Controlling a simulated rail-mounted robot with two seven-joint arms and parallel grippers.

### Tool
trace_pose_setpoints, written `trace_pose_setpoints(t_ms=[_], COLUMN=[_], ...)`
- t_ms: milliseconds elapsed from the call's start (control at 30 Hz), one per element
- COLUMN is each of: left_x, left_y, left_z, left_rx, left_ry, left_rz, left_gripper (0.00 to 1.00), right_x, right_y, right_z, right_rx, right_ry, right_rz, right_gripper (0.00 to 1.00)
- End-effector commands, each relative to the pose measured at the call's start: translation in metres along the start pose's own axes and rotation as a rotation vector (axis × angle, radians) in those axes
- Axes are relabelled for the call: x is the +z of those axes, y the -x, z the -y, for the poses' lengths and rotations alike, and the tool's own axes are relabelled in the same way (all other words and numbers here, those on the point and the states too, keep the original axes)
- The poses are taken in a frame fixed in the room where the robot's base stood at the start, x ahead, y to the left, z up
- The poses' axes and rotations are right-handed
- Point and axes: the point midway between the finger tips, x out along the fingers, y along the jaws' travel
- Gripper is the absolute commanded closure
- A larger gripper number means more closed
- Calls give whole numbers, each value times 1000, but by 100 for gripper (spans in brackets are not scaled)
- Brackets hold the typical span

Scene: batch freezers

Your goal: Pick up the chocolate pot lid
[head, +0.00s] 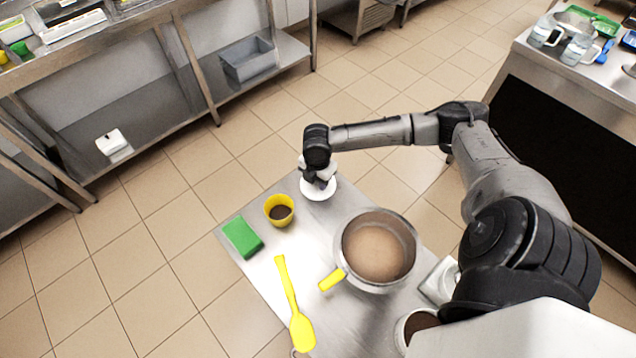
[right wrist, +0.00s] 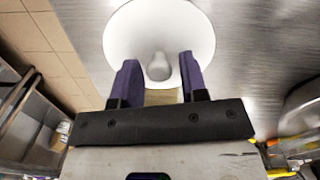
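A white round lid with a small knob lies at the far end of the steel table; I take it as the chocolate pot lid (head: 318,193). The same lid (right wrist: 140,35) fills the top middle of the right wrist view. My right gripper (head: 319,182) is right over it, pointing down. In the wrist view the right gripper (right wrist: 159,66) is open, its two purple fingers on either side of the knob, with gaps showing. It hides part of the lid in the head view. My left gripper is not in view.
On the steel table (head: 345,325) stand a yellow cup (head: 279,203), a green block (head: 242,237), a yellow spatula (head: 290,295) and a large pot (head: 350,272) of brown content with a yellow handle. Another brown-filled container (head: 401,330) is partly hidden by my right arm.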

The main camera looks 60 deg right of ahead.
Motion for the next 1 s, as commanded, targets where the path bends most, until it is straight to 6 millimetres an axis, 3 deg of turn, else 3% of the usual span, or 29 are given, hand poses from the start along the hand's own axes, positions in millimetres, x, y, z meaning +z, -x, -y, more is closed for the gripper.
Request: trace_pose_setpoints(t_ms=[400,767,1000], left_x=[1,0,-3], left_y=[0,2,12], left_z=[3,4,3], left_rx=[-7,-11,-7], left_ry=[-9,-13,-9], left_rz=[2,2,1], left_gripper=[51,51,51], right_x=[0,0,1], right_y=[0,8,40], right_z=[0,-1,-1], right_rx=[0,2,2], right_ry=[0,0,0], right_rz=[0,0,1], right_gripper=[99,99,99])
